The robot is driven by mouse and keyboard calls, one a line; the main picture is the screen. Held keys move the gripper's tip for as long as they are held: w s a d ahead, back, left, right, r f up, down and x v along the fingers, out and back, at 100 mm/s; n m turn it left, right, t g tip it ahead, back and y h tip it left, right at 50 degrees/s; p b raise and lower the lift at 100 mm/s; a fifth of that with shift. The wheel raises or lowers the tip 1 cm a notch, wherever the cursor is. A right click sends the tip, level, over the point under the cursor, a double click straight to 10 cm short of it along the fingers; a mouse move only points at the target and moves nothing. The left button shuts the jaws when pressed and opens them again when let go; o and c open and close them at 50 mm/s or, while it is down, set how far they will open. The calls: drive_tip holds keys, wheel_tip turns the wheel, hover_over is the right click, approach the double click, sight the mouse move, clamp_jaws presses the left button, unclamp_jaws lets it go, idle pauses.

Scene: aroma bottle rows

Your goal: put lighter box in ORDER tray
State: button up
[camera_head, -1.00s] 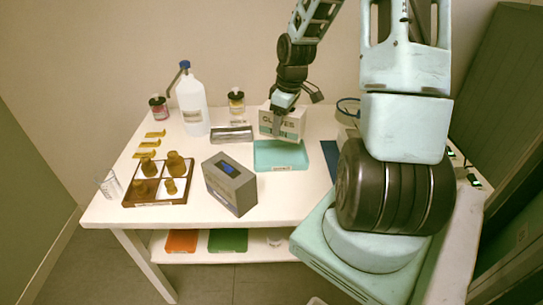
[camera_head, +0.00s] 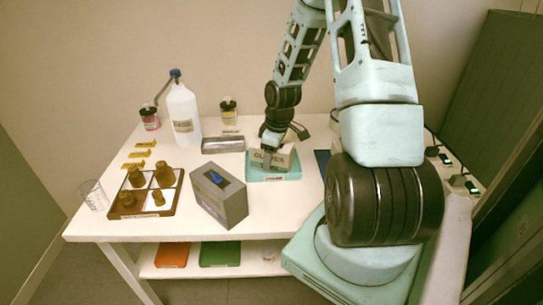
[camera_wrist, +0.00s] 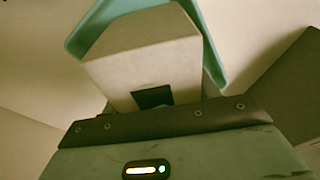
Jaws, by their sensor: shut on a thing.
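A pale grey-white box (camera_head: 271,158) with dark lettering that looks like GLOVES stands at the teal tray (camera_head: 274,178). My gripper (camera_head: 270,141) is shut on its upper part from above. The box appears within the tray's outline, low over or touching its floor; I cannot tell which. The tray's front label is too small to read. In the wrist view the box (camera_wrist: 150,60) fills the middle, with a dark square on it, and the teal tray rim (camera_wrist: 205,35) shows beyond. The fingertips are hidden there.
A grey block with a blue display (camera_head: 220,197) stands front left of the tray. A metallic case (camera_head: 223,145) lies behind it. A white bottle (camera_head: 184,115), small jars, a brown tray of weights (camera_head: 140,205) and a glass (camera_head: 94,194) occupy the left.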

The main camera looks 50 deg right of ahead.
drive_tip(key=shift+f, duration=0.1)
drive_tip(key=o, duration=1.1)
